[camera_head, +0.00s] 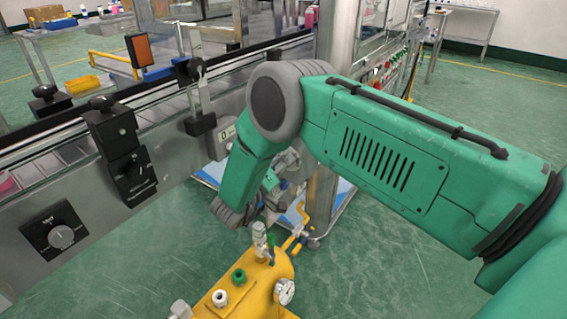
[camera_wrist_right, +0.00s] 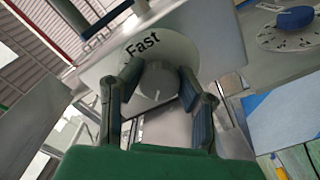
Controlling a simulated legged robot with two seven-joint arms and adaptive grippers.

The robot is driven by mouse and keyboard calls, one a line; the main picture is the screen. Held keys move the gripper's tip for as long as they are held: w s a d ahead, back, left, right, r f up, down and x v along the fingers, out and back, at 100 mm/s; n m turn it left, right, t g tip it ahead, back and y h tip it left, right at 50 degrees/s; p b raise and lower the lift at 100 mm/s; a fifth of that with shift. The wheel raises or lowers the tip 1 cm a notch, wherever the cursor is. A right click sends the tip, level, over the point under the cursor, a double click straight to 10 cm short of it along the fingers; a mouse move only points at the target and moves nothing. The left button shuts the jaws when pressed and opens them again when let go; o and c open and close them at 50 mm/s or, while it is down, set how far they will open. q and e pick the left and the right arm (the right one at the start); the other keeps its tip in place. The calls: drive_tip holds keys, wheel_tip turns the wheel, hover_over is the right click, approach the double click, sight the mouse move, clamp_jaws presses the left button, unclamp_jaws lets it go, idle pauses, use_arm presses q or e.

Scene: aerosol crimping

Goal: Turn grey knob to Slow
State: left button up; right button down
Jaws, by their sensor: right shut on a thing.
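The grey knob (camera_wrist_right: 157,83) sits on a round white dial plate in the right wrist view, with the word "Fast" printed above it. My right gripper (camera_wrist_right: 155,88) has one finger on each side of the knob and is shut on it. The word "Slow" is not visible in that view. In the head view my right arm comes in from the right and hides the grasped knob and most of the gripper. My left gripper is in neither view.
A conveyor with a metal side runs along the left, carrying a black box with a grey knob (camera_head: 62,236). A yellow tank (camera_head: 250,290) with a gauge (camera_head: 285,291) and valves stands below my arm. A blue dial (camera_wrist_right: 290,30) is at right in the wrist view.

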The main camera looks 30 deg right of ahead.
drive_tip(key=shift+w, duration=0.15)
drive_tip(key=c, duration=1.1)
unclamp_jaws()
drive_tip(key=shift+a, duration=0.1)
drive_tip(key=shift+c, duration=0.2)
drive_tip(key=v, duration=1.2)
drive_tip(key=shift+f, duration=0.2)
